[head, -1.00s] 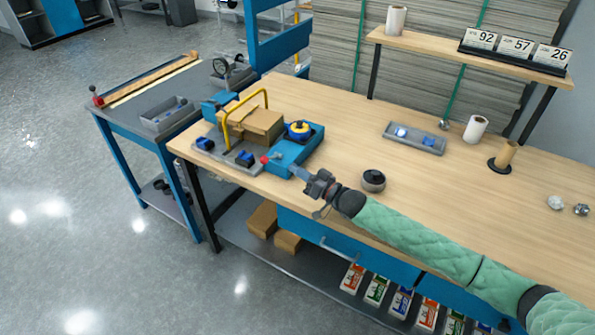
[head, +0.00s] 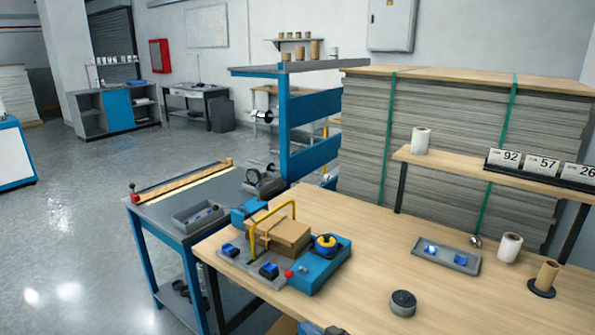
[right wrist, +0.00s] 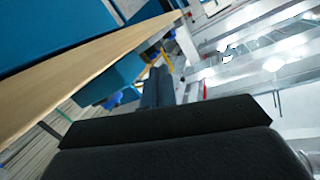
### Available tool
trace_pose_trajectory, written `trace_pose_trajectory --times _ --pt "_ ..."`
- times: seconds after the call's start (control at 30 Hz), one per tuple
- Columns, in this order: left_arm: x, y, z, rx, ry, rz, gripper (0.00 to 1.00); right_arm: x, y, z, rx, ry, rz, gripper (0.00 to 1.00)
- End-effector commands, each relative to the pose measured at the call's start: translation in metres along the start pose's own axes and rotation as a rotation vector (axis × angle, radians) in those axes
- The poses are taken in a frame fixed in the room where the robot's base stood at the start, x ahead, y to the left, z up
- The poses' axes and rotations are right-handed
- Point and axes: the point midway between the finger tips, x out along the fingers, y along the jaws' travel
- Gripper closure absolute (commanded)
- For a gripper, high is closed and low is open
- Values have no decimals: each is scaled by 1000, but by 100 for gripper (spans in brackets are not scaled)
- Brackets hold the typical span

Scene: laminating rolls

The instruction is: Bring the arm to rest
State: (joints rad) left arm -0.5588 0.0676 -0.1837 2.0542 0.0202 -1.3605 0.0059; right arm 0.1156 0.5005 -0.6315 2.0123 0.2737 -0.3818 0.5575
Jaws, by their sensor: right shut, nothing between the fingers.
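My right gripper (head: 318,328) barely shows at the bottom edge of the head view, by the table's front edge. In the right wrist view its closed fingers (right wrist: 157,88) point away past the table's side, with nothing between them. The rest of my right arm is out of the head view. My left gripper is not in view.
The wooden table (head: 375,240) holds a blue device (head: 325,268) with a yellow-and-blue knob, a cardboard box (head: 282,236), a dark round puck (head: 403,303), a grey tray (head: 446,260) and a white roll (head: 510,247). The table's middle is clear.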

Motion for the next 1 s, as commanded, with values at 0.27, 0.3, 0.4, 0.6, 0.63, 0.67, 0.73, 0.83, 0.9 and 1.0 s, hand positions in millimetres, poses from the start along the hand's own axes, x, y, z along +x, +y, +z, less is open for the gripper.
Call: trace_pose_trajectory --times 0.27,0.3,0.4,0.6,0.63,0.67,0.73,0.83,0.9,1.0 --pt "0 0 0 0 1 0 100 -58 -8 48 -32 -192 188 100" --pt "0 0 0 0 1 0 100 -69 -8 54 -37 -224 215 100" --pt "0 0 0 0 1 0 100 -98 -6 71 -44 -311 282 100" --pt "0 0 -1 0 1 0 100 -168 -2 105 -45 -504 408 100" --pt "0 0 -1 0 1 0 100 -180 -2 110 -44 -535 426 100" --pt "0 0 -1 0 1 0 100 -191 -2 114 -42 -566 443 100" --pt "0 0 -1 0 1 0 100 -217 -2 124 -36 -634 477 100" --pt "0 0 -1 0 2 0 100 -246 -2 134 -30 -711 513 100" --pt "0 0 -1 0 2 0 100 -263 -3 141 -24 -757 532 100" --pt "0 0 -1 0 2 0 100 -284 -5 147 -15 -811 554 100"
